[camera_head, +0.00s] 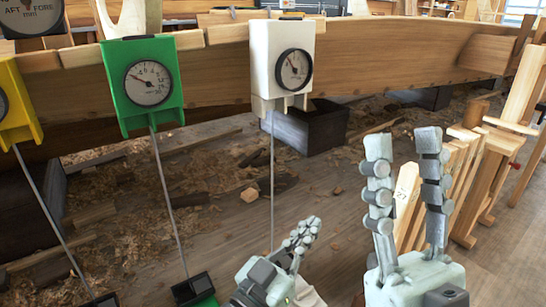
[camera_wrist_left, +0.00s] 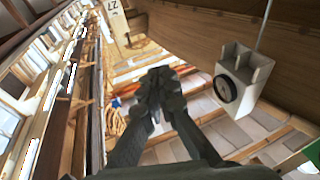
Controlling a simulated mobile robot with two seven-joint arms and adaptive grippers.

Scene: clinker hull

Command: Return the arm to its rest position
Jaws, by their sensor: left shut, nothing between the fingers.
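My left gripper (camera_head: 306,232) is low in the middle of the head view, its fingers together and pointing up and to the right. In the left wrist view its fingers (camera_wrist_left: 158,82) meet at the tips with nothing between them. My right gripper (camera_head: 403,140) is at the right of the head view, pointing up, with its two fingers apart and nothing between them. The left gripper is apart from the white gauge box (camera_head: 262,60), which hangs on the hull plank (camera_head: 385,50). The rest of the left arm is hidden below the frame.
A green gauge box (camera_head: 119,75) and a yellow one (camera_head: 23,118) hang on the plank at left, with thin rods below them. A dark box (camera_head: 300,127) stands on the shaving-strewn floor. Wooden frames (camera_head: 470,180) stand behind and right of my right gripper.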

